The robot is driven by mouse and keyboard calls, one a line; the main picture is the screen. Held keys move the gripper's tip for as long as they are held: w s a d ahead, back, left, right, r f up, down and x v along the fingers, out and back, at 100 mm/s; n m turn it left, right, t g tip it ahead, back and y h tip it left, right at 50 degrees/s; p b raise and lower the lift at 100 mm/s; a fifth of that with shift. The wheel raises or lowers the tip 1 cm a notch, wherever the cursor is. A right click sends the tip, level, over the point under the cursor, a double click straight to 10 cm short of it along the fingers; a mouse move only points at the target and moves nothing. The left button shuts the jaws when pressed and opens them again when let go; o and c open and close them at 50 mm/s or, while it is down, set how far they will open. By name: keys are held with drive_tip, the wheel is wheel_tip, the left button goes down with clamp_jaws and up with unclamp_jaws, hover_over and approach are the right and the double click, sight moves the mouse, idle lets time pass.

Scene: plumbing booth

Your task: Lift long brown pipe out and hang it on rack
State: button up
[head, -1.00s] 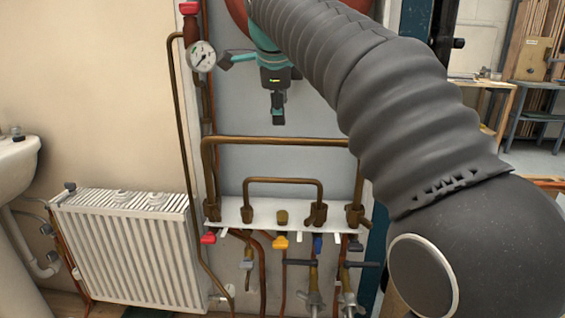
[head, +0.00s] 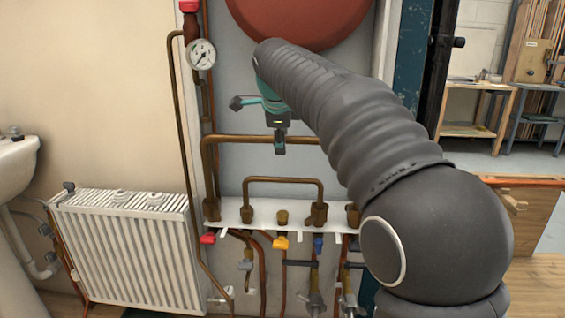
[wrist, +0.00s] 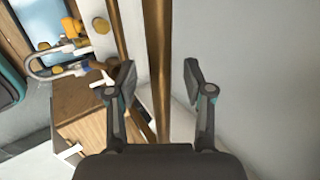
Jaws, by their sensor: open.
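The long brown pipe (head: 238,139) is a wide upside-down U above a shorter one. Its left end sits in a fitting on the white manifold shelf (head: 230,213); my arm hides part of its right side. My gripper (head: 280,150) is at the middle of its top run, pointing down. In the wrist view, my gripper (wrist: 158,76) is open, with a brown pipe (wrist: 158,45) running between its fingers, and I see no clear contact. I cannot make out the rack for certain.
A shorter brown U-pipe (head: 283,181) stands below. A pressure gauge (head: 201,55) and vertical pipes are at the left, above a white radiator (head: 130,245). A red round tank (head: 300,20) is above my arm. A wooden bench (head: 530,225) stands at the right.

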drive_tip(key=shift+w+f, duration=0.35)
drive_tip(key=shift+f, duration=0.15)
clamp_jaws()
drive_tip(key=shift+r, duration=0.1)
